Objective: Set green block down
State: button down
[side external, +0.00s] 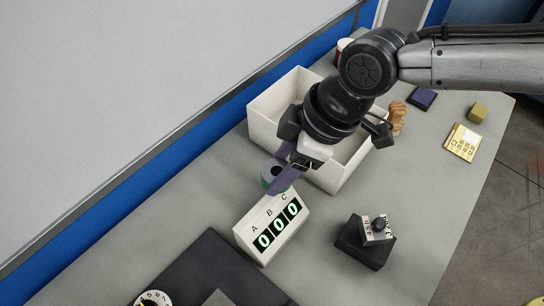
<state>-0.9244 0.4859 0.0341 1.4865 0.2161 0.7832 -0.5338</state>
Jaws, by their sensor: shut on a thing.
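My gripper (283,168) points down with its purple fingers just behind the white display box. It is shut on the green block (267,184), of which a grey-green top with a dark spot and a green side show. The near finger hides part of the block. The block is close behind the display box. I cannot tell whether its underside touches the bench.
The white display box (247,226) reads 0 0 0 under A, B, C. A white open bin (262,112) stands behind my gripper. A black dial box (360,249) is at right.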

jog(key=shift+s+d+r, duration=0.1)
jog(key=shift+d+r, duration=0.1)
jog(key=w+d+r+m+t, duration=0.1)
jog(key=w+d+r+m, duration=0.15)
jog(key=d, duration=0.95)
jog(key=s+d+f+m+t+h, duration=0.1)
jog(key=s+d+m, duration=0.35)
jog(key=d, duration=0.85)
jog(key=s+d+f+m+t+h, duration=0.15)
jog(key=s+d+m, duration=0.3)
jog(key=d, duration=0.95)
jog(key=shift+n+g, duration=0.25)
jog(key=shift+n, duration=0.1)
jog(key=w+a+f, duration=0.1)
jog(key=w+f, duration=0.1)
jog(key=w, duration=0.1)
jog(key=w+a+f, duration=0.1)
jog(key=w+f, duration=0.2)
jog(key=w, duration=0.1)
jog(key=w+a+f, duration=0.2)
jog(key=w+f, duration=0.1)
jog(key=w, duration=0.1)
jog(key=shift+w+f, duration=0.1)
jog(key=shift+f, duration=0.05)
jog(key=shift+w+a+f, duration=0.15)
jog(key=shift+w+f, duration=0.4)
jog(key=shift+f, duration=0.2)
jog(key=shift+w+f, duration=0.1)
jog(key=shift+f, duration=1.4)
jog(key=shift+f, duration=0.15)
